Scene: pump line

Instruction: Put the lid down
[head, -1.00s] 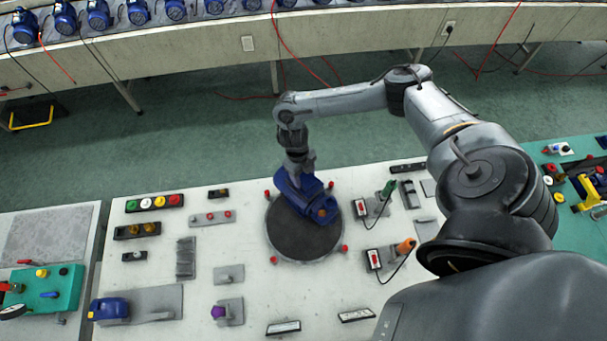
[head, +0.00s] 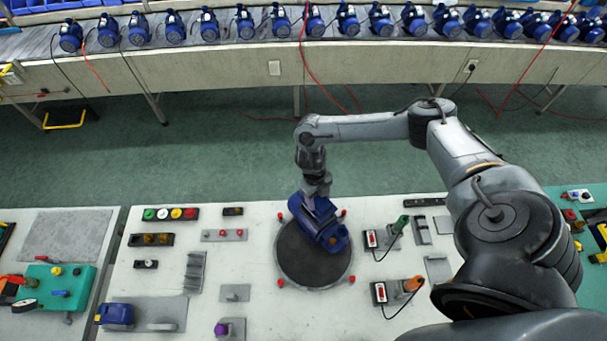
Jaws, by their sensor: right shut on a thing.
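My right gripper (head: 318,192) points down over the far side of a round dark plate (head: 300,270) on the white table. It is shut on a dark blue part, which I take to be the lid (head: 312,207). Just below and to the right of it is a blue pump body (head: 333,238) on the plate. The two blues overlap in the head view, so I cannot tell whether the lid touches the pump. The fingertips are hidden by the arm and the blue part. My left gripper is not in view.
Red pegs surround the plate. A blue part (head: 116,315) lies on a grey pad at the front left. Blue pumps (head: 245,24) line the back conveyor.

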